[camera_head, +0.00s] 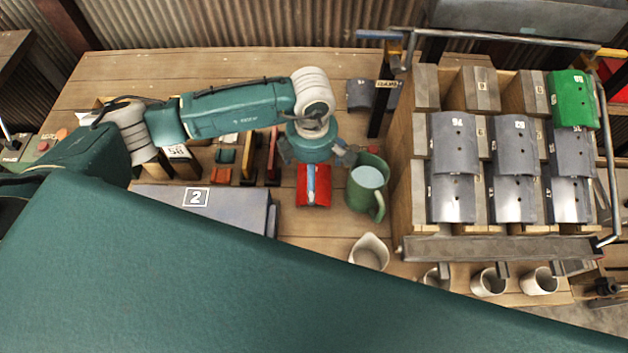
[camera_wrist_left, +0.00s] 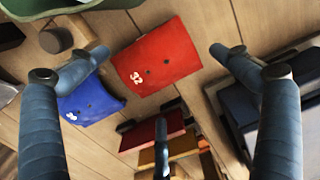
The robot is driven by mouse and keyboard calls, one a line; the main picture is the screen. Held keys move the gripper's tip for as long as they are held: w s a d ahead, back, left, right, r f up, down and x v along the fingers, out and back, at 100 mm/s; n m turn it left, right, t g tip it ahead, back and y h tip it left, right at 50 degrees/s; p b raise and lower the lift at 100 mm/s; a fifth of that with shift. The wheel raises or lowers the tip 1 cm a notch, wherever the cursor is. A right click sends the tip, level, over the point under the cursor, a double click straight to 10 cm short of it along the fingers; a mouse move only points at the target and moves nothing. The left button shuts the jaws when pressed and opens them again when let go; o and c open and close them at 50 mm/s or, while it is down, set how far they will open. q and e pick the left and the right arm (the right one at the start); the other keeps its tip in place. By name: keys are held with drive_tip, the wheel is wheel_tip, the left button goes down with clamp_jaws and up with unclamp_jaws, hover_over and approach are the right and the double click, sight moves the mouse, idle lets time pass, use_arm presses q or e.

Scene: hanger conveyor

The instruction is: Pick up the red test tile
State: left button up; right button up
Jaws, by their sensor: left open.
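The red test tile (camera_head: 302,192) lies on the wooden bench, left of the green mug. In the left wrist view the red tile (camera_wrist_left: 148,62) shows a white number and small dark holes. A blue tile (camera_wrist_left: 88,101) lies beside it there, close to one finger; I cannot make it out in the head view. My left gripper (camera_head: 317,160) is over the red tile, pointing down, and a finger crosses the tile in the head view. In the left wrist view the left gripper (camera_wrist_left: 158,52) is open, its fingers spread with nothing between them. My right gripper is out of view.
The green mug (camera_head: 367,178) stands just right of the tile. A rack of upright coloured slabs (camera_wrist_left: 158,132) and a grey box marked 2 (camera_head: 170,199) are at left. A wooden stand (camera_head: 424,90) with grey tiles fills the right. A white cup (camera_head: 369,252) stands in front.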

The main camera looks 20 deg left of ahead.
use_arm(q)
wheel_tip(320, 180, down, 4)
drive_tip(key=shift+w+a+f+p, duration=0.15)
drive_tip(key=shift+f+p, duration=0.1)
drive_tip(key=shift+p, duration=0.75)
drive_tip(key=shift+f, duration=0.35)
drive_tip(key=shift+c, duration=0.8)
drive_tip(key=c, duration=1.2)
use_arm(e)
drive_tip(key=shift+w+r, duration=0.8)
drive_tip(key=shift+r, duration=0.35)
